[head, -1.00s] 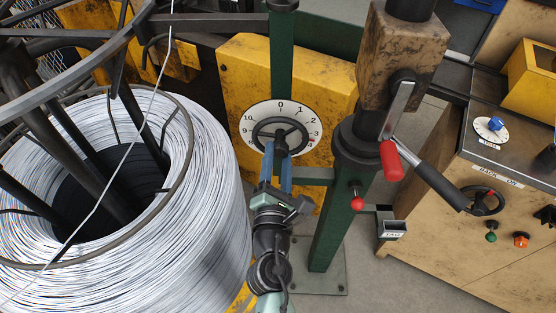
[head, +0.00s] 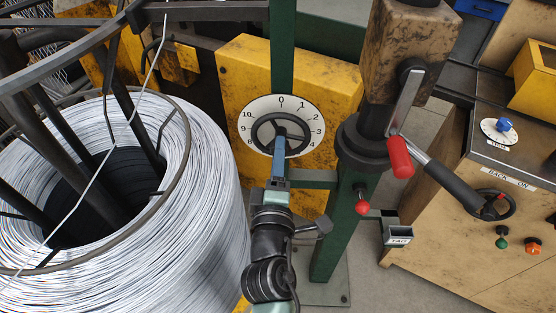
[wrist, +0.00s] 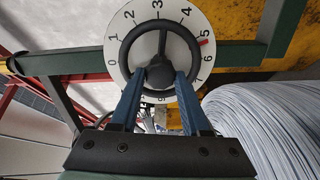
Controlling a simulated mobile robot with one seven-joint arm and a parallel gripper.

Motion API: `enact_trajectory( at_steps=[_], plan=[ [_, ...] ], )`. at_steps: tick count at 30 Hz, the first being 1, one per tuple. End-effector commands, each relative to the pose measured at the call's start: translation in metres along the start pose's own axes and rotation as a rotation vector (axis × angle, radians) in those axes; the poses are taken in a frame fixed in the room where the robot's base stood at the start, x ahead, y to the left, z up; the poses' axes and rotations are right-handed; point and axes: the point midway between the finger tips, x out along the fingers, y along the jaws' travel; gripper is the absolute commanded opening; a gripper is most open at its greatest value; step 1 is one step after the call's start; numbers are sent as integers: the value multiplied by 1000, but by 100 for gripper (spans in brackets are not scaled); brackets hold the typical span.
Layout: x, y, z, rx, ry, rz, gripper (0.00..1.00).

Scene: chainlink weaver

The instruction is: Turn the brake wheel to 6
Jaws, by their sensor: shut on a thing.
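The brake wheel (head: 259,127) is a dark hand wheel on a white numbered dial (head: 246,113), fixed to a yellow box. In the wrist view the wheel (wrist: 126,52) shows its rim, a spoke and a dark hub. My gripper (head: 280,138) reaches it from below in the head view. Its blue fingers (wrist: 160,76) are shut on the wheel's hub, one on each side. In the wrist view a red mark (wrist: 203,42) sits at the dial's edge, just past 5 towards 6. The lower part of the dial is partly hidden by the fingers.
A big coil of wire (head: 215,190) stands close on the left. A green post (head: 335,225) and a red-handled crank (head: 400,157) stand on the right. A control cabinet (head: 455,235) with knobs is farther right.

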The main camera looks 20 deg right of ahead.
Motion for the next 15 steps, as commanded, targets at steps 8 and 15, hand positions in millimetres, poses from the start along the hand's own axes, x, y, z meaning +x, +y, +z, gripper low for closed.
enact_trajectory(
  at_steps=[8, 15],
  plan=[
    [0, -3, 1, 216, 0, -1, 0],
    [0, -2, 1, 334, 0, -2, 0]
  ],
)
